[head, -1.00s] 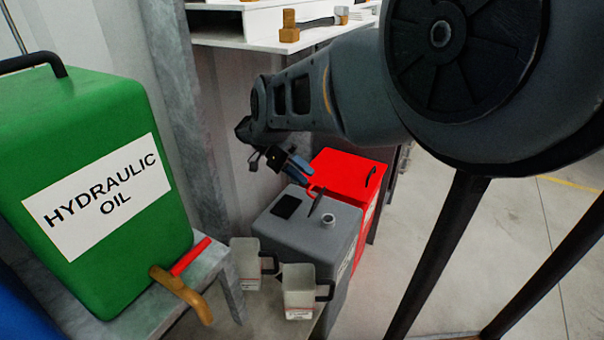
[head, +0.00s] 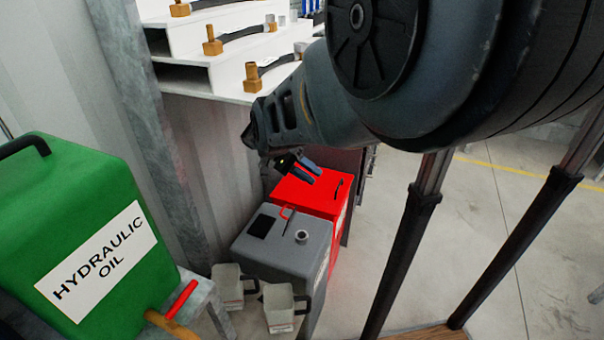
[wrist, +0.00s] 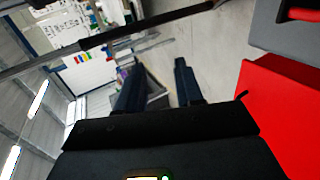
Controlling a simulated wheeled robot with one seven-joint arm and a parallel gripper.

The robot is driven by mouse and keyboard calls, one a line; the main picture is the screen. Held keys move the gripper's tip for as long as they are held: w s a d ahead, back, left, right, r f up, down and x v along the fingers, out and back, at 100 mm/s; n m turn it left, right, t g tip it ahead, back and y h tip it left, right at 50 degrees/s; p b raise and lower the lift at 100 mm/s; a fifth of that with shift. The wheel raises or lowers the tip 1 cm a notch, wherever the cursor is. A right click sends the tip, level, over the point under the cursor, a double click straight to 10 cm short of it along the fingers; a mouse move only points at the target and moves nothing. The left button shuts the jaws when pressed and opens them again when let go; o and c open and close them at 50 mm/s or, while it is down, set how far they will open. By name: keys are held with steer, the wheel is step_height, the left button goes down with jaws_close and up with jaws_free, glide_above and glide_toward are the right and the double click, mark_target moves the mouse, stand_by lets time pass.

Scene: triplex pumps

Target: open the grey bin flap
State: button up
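The grey bin (head: 283,256) stands on the floor with a black square (head: 262,226), a dark lever-like piece (head: 289,225) and a round spout (head: 301,236) on its top. I cannot tell which of these is the flap. A small red loop (head: 285,212) shows at its back edge. In the wrist view a grey body (wrist: 285,28) with a red piece shows at the upper right. My gripper (head: 315,176) is above the red bin (head: 322,193), behind the grey bin and apart from it. In the wrist view its fingers (wrist: 158,76) are spread, with nothing between them.
The red bin also fills the right of the wrist view (wrist: 285,110). Two pale jugs, one left (head: 228,284) and one nearer (head: 278,306), stand before the grey bin. A green hydraulic oil can (head: 75,225) is at left. White shelves (head: 205,75) stand behind.

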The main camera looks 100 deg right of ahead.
steer(key=shift+s+f, duration=0.2)
steer(key=shift+f, duration=0.2)
steer(key=shift+c, duration=1.2)
steer(key=f+t, duration=0.1)
steer(key=f, duration=0.1)
steer(key=s+a+f+t+b, duration=0.1)
steer(key=f+t, duration=0.1)
steer(key=f, duration=0.1)
steer(key=s+a+f+m+t+b, duration=0.1)
steer(key=f+t, duration=0.1)
steer(key=shift+f, duration=0.35)
jaws_close()
steer(key=t+h+b, duration=0.5)
steer(key=t+h, duration=0.7)
steer(key=t, duration=0.2)
glide_toward(293, 213)
steer(key=shift+n, duration=0.4)
steer(key=x, duration=0.6)
steer(key=r+x, duration=0.1)
steer(key=x, duration=0.2)
steer(key=shift+w+d+r, duration=0.2)
steer(key=shift+w+d, duration=0.1)
steer(key=shift+w, duration=0.05)
